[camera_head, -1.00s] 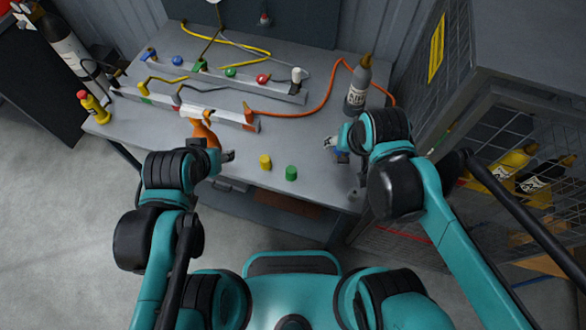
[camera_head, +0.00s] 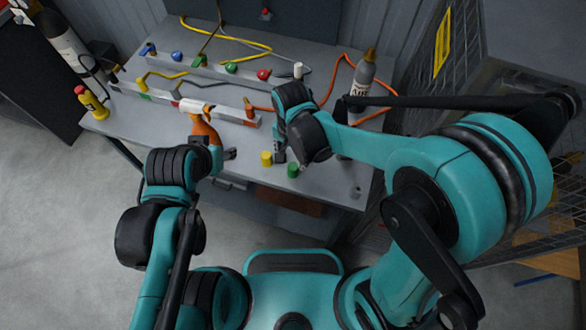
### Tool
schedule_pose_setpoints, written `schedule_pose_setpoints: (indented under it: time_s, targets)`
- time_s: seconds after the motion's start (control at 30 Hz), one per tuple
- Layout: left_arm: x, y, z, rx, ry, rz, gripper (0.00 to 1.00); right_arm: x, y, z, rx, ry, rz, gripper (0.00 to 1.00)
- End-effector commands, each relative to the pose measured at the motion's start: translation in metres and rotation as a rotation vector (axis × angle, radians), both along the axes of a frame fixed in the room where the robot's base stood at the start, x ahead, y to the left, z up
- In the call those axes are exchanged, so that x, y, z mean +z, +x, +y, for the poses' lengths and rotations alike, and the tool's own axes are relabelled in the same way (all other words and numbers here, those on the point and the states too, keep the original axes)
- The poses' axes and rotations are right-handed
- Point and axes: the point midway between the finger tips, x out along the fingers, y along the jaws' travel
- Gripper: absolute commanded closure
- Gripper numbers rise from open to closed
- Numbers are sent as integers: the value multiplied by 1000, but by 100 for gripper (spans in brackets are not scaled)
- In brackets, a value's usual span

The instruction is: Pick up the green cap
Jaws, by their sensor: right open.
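The green cap (camera_head: 293,170) stands on the grey table near its front edge, with the yellow cap (camera_head: 266,158) to its left. My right gripper (camera_head: 279,154) is open, pointing down beside the caps, just behind and left of the green cap and very close to the yellow one. Its wrist hides part of the fingers, and I cannot tell whether they touch either cap. My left gripper (camera_head: 229,154) is at the front of the table, left of the yellow cap; its fingers are too small and dark to read.
An orange-and-white tool (camera_head: 203,124) lies by my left wrist. Rails with coloured fittings and hoses fill the back of the table. A grey bottle (camera_head: 362,76) stands at the back right, before a wire cage (camera_head: 440,60).

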Motion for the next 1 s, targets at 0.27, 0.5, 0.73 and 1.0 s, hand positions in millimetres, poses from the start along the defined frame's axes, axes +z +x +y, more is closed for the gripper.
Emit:
schedule_pose_setpoints:
  time_s: [0.27, 0.5, 0.73, 1.0]
  targets:
    - [-20, 0, 0, 0, 0, 0, 53, -33, 2, -4, -1, 0, -1, 47]
    - [-34, 0, 0, 0, 0, 0, 53, -62, 3, -5, 1, 1, -2, 47]
    - [-32, 0, 0, 0, 0, 0, 53, -60, 2, -5, 1, 1, -2, 57]
    - [-32, 0, 0, 0, 0, 0, 53, -60, 2, -5, 1, 1, -2, 87]
